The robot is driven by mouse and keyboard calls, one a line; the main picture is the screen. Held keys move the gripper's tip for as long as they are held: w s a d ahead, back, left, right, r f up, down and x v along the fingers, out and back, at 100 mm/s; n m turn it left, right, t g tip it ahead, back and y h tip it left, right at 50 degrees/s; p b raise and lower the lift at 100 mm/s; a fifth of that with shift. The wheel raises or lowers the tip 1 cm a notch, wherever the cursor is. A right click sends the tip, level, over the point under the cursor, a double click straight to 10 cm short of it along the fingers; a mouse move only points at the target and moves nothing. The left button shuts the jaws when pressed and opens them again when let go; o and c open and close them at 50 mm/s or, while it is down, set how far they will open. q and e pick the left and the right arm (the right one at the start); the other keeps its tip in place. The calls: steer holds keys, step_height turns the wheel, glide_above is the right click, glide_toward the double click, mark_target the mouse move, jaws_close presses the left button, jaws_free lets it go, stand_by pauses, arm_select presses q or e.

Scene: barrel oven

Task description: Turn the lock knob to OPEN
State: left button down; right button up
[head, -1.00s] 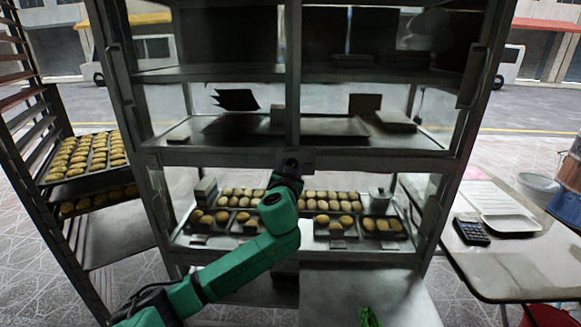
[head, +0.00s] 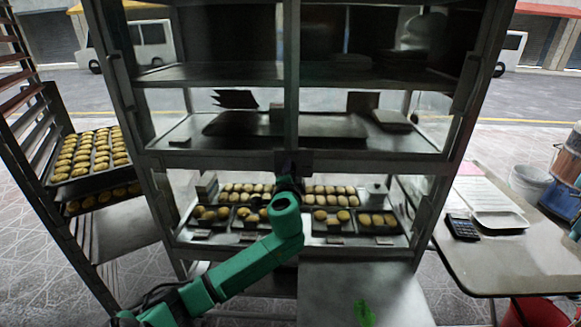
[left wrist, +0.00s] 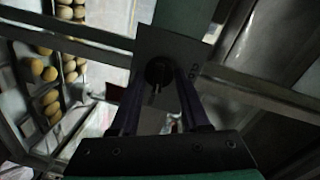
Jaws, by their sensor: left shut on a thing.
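The lock knob (left wrist: 158,72) is a dark round knob on a grey plate (left wrist: 168,42), seen in the left wrist view. The plate is fixed at the crossing of the cabinet's middle post and rail. Dark lettering stands along the plate's right side, too blurred to read surely. My left gripper (left wrist: 155,90) is shut on the knob, with one finger on each side of it. In the head view my left gripper (head: 290,172) is dark against the cabinet front and hides the knob. My right gripper is not in view.
The glass-fronted cabinet (head: 225,158) holds trays of buns on its lower shelf. A rack (head: 62,225) with bun trays stands at left.

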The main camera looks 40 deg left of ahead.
arm_select(q)
steer(key=shift+m+p, duration=0.4)
steer(key=shift+m, duration=0.4)
steer(key=shift+c, duration=1.9)
jaws_free()
steer(key=b+v, duration=0.2)
steer(key=v, duration=1.2)
steer(key=shift+s+d, duration=0.15)
steer(key=shift+d, duration=0.15)
